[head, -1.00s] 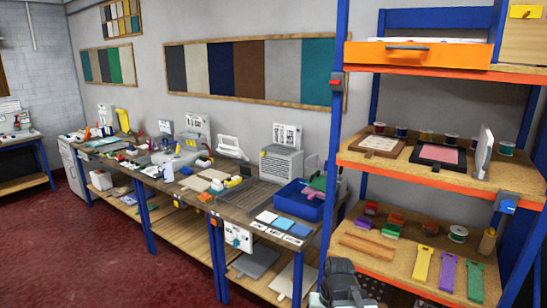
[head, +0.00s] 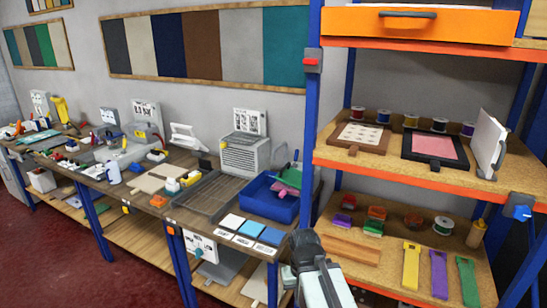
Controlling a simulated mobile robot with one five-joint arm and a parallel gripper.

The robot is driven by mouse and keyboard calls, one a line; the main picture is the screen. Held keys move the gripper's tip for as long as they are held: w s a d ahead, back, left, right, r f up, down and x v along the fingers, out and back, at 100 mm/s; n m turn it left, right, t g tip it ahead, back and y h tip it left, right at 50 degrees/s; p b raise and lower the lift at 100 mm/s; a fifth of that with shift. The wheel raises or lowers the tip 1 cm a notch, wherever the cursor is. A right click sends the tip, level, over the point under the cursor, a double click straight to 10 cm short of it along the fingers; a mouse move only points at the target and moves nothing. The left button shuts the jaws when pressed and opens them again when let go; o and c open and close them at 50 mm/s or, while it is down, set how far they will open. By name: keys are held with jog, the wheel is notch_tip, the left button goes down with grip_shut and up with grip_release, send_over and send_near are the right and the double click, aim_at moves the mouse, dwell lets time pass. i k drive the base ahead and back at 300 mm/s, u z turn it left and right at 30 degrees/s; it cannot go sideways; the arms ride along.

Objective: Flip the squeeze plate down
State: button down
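A white plate (head: 487,143) stands upright, slightly tilted, at the right end of the middle shelf, with a grey handle on its face. It is beside a black frame (head: 408,146) with a pink panel. A raised white frame-like part (head: 188,137) also stands on the long workbench. I cannot tell for sure which of these is the squeeze plate. Part of my arm shows at the bottom centre, in front of the shelf's left post and well apart from both. My gripper's fingers are not visible.
The shelf rack (head: 330,160) has orange edges and blue posts. A brown frame (head: 358,136) and several spools share the middle shelf; coloured tags (head: 411,265) lie below. The workbench holds a blue bin (head: 268,207) and a grey vented box (head: 240,158). Red floor at left is clear.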

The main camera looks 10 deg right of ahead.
aim_at(289, 175)
jog(key=u, duration=0.3)
jog(key=i, duration=1.75)
jog(key=u, duration=0.5)
jog(key=k, duration=0.85)
jog(key=u, duration=0.25)
jog(key=i, duration=0.9)
jog(key=z, duration=0.1)
